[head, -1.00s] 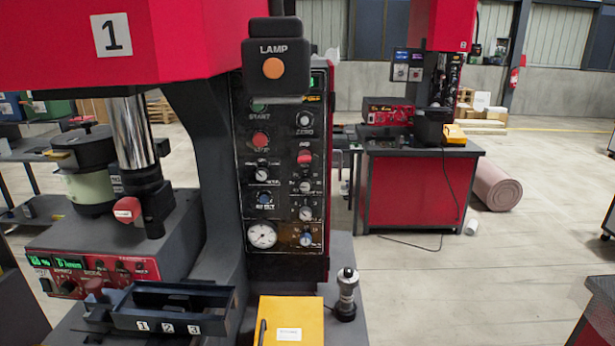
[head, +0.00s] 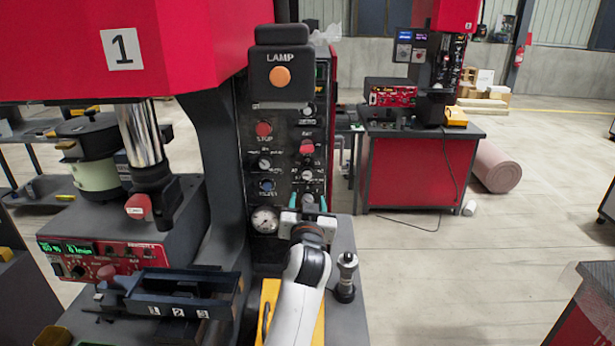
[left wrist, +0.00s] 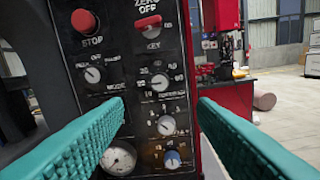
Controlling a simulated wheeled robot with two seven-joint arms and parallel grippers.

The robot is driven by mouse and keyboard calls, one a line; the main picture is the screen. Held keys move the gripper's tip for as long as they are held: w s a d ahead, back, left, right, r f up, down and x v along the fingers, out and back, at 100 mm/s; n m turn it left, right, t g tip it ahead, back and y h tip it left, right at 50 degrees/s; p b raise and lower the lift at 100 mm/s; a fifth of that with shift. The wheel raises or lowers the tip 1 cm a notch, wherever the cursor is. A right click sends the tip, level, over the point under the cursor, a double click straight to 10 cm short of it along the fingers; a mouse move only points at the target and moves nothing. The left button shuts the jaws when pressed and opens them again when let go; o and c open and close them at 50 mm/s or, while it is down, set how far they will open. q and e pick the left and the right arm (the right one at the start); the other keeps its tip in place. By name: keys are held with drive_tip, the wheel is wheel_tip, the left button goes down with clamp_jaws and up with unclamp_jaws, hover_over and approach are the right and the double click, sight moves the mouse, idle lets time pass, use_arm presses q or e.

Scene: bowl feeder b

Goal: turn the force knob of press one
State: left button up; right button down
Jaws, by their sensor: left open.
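Press one (head: 160,45) is red with a "1" plate, and its dark control panel (head: 285,130) carries several knobs and buttons. In the left wrist view, one round knob (left wrist: 166,125) shows between my fingers, with another knob (left wrist: 160,82) above it and a blue knob (left wrist: 172,158) below. The small labels are too blurred to tell which is the force knob. My left gripper (head: 308,203) is open in front of the lower right of the panel. Its teal fingers (left wrist: 160,130) stand apart with nothing between them, and contact with a knob cannot be seen. My right gripper is not in view.
A gauge (head: 264,220) sits at the panel's lower left. A lamp box (head: 281,62) juts out above. A yellow box (head: 270,295) lies below my left arm, and a black upright handle (head: 346,277) stands to its right. A numbered tray (head: 180,300) is at left.

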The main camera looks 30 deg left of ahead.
sight(307, 176)
use_arm(q)
drive_tip(key=p+x, duration=0.2)
drive_tip(key=x, duration=0.8)
drive_tip(key=shift+r+p, duration=0.1)
drive_tip(key=shift+p, duration=0.25)
drive_tip(key=shift+x, duration=0.85)
drive_tip(key=c, duration=1)
